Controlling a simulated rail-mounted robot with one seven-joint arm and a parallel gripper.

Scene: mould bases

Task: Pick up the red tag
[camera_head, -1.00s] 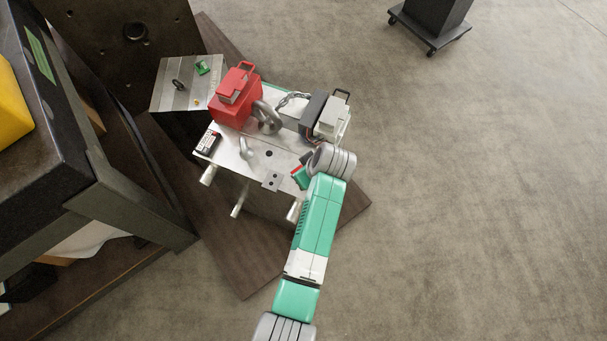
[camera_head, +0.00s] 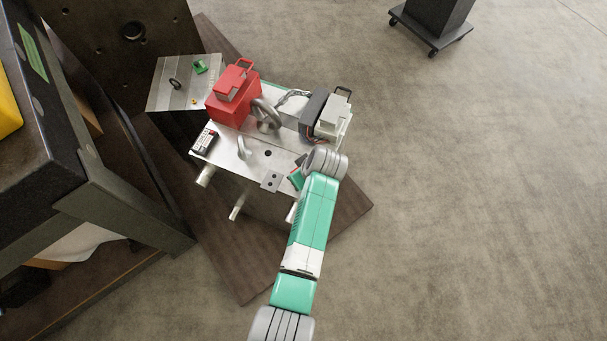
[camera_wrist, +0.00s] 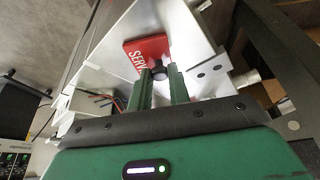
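The red tag (camera_wrist: 148,50) carries white letters reading "SERV". It lies flat against the bright metal of the mould base, just beyond my fingertips in the wrist view. My gripper (camera_wrist: 161,73) has two green fingers a small gap apart, with the tag's near edge right in front of them. A small dark round part (camera_wrist: 158,73) shows between the tips; I cannot tell whether they touch it. In the head view my gripper (camera_head: 296,179) is at the right front of the mould base (camera_head: 222,152), mostly hidden by my wrist, which also hides most of the tag.
A red box with a handle (camera_head: 232,98), a metal ring (camera_head: 265,116) and a grey-white boxed unit (camera_head: 331,118) stand on the mould base. A black-and-white labelled block (camera_head: 205,141) lies at its left.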

